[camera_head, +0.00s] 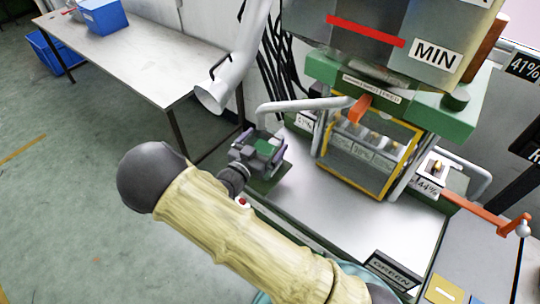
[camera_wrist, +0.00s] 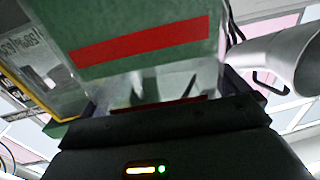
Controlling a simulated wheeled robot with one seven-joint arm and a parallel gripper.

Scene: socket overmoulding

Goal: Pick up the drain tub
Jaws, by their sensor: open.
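I cannot tell for sure which thing is the drain tub. A blue bin (camera_head: 103,17) stands on the steel table at the upper left, far from my gripper. Another blue bin (camera_head: 48,52) sits low by the table's far end. My gripper (camera_head: 266,147) is open over the left end of the machine's metal bench, with a green patch showing between its grey parts. In the wrist view, the dark gripper body fills the bottom, and its fingertips cannot be made out.
The machine's hopper (camera_head: 365,30) with a red stripe and MIN label hangs above the bench (camera_head: 362,228). A yellow-framed clear guard (camera_head: 368,157) stands below it. A white pipe (camera_head: 232,82) slants down near my gripper. The floor at left is clear.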

